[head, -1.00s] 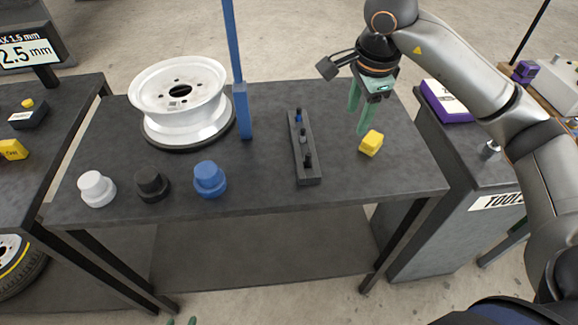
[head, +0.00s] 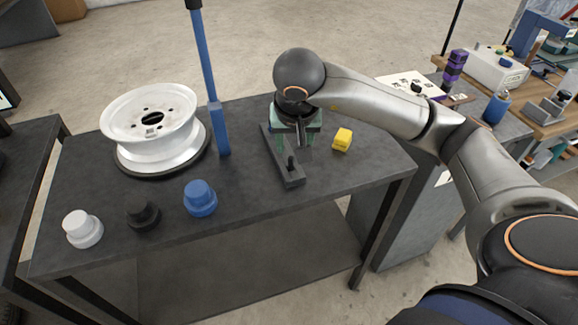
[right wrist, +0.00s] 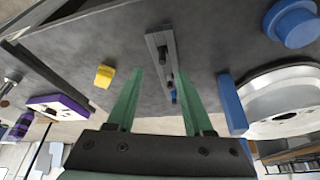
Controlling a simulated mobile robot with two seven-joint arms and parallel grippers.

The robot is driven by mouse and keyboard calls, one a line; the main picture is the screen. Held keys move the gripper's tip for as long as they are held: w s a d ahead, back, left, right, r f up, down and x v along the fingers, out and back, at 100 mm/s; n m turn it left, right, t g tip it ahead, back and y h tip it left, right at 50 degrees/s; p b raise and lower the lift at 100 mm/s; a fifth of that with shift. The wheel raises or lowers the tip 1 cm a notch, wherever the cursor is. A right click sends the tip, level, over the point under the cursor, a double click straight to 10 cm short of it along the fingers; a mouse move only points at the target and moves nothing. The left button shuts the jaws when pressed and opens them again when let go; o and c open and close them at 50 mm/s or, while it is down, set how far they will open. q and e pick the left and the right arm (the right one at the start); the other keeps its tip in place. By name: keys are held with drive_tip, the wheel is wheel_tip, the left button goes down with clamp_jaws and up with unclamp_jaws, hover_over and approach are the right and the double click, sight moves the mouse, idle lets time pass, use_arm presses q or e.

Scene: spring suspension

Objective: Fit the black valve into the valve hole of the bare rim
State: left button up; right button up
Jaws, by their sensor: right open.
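The black valve (head: 291,163) stands upright at the near end of a dark rack (head: 292,181) on the table. In the right wrist view the black valve (right wrist: 162,55) shows near the rack's upper end, beyond my fingertips. My right gripper (head: 296,146) points down over the rack, its green fingers open and empty. In the head view it hides the rack's other valves; the wrist view shows a blue valve (right wrist: 173,97) between the fingers. The bare white rim (head: 150,112) lies on a dark round base at the left. I cannot make out its valve hole. My left gripper is out of view.
A blue post (head: 218,130) stands between rim and rack. White (head: 82,228), black (head: 143,212) and blue (head: 200,197) knobs line the front left. A yellow block (head: 343,139) lies right of the rack. The table's front right is clear.

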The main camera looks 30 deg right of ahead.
sight(291, 159)
drive_tip(key=x, duration=0.8)
drive_tip(key=shift+w+a+f, duration=0.1)
drive_tip(key=shift+w+f, duration=0.1)
drive_tip(key=shift+f, duration=0.05)
drive_tip(key=shift+c, duration=0.4)
clamp_jaws()
